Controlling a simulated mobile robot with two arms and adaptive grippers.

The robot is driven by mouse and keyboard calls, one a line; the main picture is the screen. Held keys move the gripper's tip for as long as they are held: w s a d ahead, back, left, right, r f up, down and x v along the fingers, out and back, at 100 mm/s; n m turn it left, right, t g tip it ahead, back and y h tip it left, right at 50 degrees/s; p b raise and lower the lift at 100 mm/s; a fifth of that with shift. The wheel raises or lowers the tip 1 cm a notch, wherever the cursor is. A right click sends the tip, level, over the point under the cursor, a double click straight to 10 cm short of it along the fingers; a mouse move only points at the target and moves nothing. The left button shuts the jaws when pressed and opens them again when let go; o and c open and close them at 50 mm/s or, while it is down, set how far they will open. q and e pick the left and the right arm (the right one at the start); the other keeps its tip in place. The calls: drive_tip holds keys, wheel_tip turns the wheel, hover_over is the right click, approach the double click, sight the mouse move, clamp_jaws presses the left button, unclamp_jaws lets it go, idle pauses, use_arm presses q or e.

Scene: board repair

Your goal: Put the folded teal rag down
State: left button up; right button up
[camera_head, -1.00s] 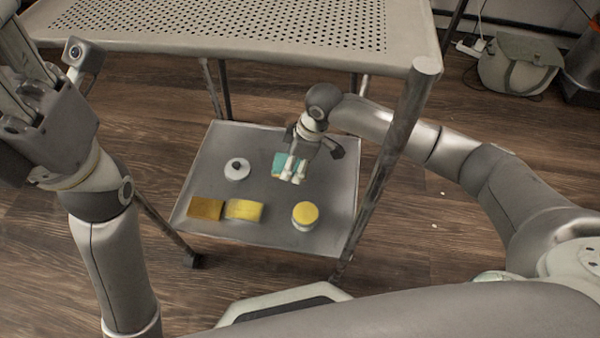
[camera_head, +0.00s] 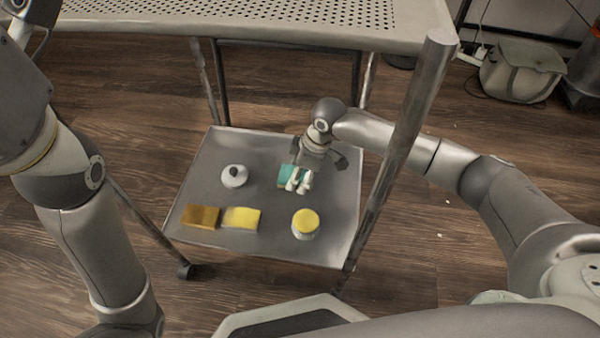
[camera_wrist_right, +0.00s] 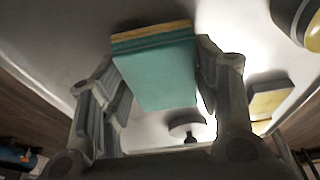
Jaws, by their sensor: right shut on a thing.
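The folded teal rag (camera_head: 285,173) is at my right gripper (camera_head: 299,184), over the right-middle part of the grey lower shelf (camera_head: 205,160). In the right wrist view the rag (camera_wrist_right: 158,75) sits between the two fingers of my right gripper (camera_wrist_right: 158,90), which is shut on it. A yellowish band (camera_wrist_right: 150,33) runs along its upper edge there. The fingers hide part of the rag in the head view. I cannot tell whether it touches the shelf. My left arm is at the left edge of the head view, with its fingers out of frame.
On the shelf are a white round item with a dark knob (camera_head: 234,175), a brown-yellow block (camera_head: 201,216), a yellow block (camera_head: 241,218) and a yellow-lidded jar (camera_head: 305,223). The perforated upper shelf (camera_head: 260,38) and a metal post (camera_head: 400,150) stand close to my right arm.

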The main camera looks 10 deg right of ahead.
drive_tip(key=shift+f, duration=0.2)
drive_tip(key=o, duration=0.9)
drive_tip(key=shift+f, duration=0.1)
